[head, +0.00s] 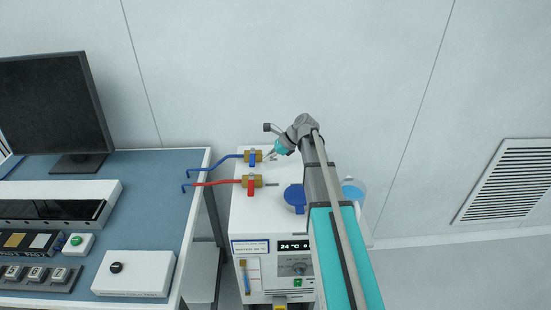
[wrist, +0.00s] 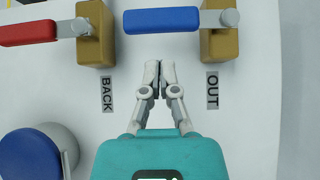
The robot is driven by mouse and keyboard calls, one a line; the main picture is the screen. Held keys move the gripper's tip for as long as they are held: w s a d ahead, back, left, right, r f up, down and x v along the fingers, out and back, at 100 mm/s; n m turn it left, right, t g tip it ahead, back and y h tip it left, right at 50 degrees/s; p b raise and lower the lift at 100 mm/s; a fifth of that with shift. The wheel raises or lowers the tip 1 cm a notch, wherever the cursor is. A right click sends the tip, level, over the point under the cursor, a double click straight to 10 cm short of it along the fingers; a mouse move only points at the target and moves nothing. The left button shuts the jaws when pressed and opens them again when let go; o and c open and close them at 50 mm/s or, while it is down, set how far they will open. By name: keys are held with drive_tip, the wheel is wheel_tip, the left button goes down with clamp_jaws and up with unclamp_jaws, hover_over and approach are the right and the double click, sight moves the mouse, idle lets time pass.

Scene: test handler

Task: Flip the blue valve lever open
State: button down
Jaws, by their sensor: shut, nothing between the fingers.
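The blue valve lever (wrist: 160,20) lies crosswise at the top of the wrist view, reaching left from its brass valve body (wrist: 220,45) beside the label OUT. In the head view, the blue lever (head: 252,160) shows small on the upper brass valve of the white unit. My gripper (wrist: 160,65) is shut and empty. Its fingertips are just below the blue lever in the wrist view, between the two brass valve bodies. I cannot tell whether they touch the lever. In the head view, my gripper (head: 270,157) is just right of the blue valve.
A red lever (wrist: 28,32) sits on a second brass valve (wrist: 95,45) labelled BACK. A blue cap (wrist: 32,155) is at lower left in the wrist view. The white unit (head: 245,225) stands right of a blue-topped bench (head: 150,190) with a monitor (head: 55,100).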

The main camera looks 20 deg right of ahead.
sight(252, 157)
drive_tip(key=shift+w+a, duration=0.25)
drive_tip(key=shift+a, duration=0.8)
drive_tip(key=shift+a, duration=0.1)
